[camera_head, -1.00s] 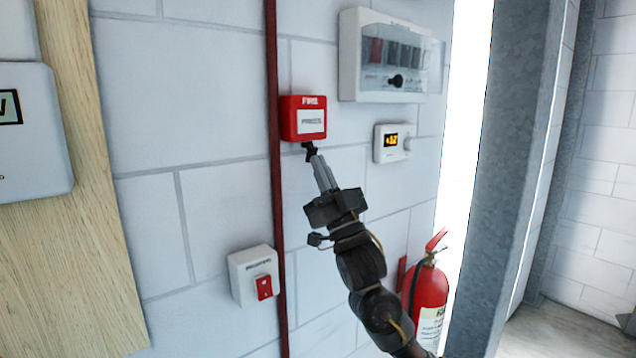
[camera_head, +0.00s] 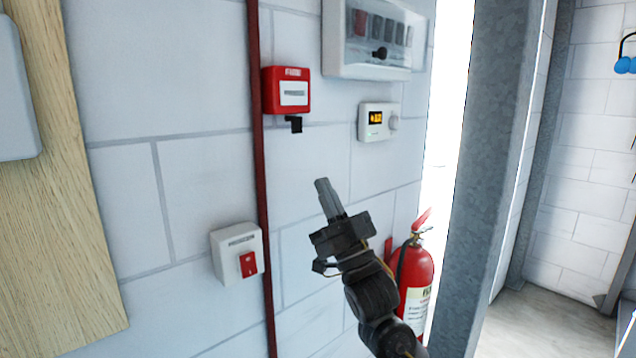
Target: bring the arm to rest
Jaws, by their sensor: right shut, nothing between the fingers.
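My right gripper (camera_head: 324,186) is in the middle of the view, its grey fingers together and empty, pointing up and slightly left. It is apart from everything around it, below the red fire call point (camera_head: 287,90) on the white block wall. A small black piece (camera_head: 294,124) hangs under the call point's lower edge. My left gripper is out of view.
A dark red pipe (camera_head: 256,170) runs down the wall. A white box with a red rocker switch (camera_head: 238,254), a thermostat (camera_head: 379,121) and a breaker panel (camera_head: 374,40) are mounted nearby. A fire extinguisher (camera_head: 414,280) stands beside my right arm, left of a grey metal post (camera_head: 482,170).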

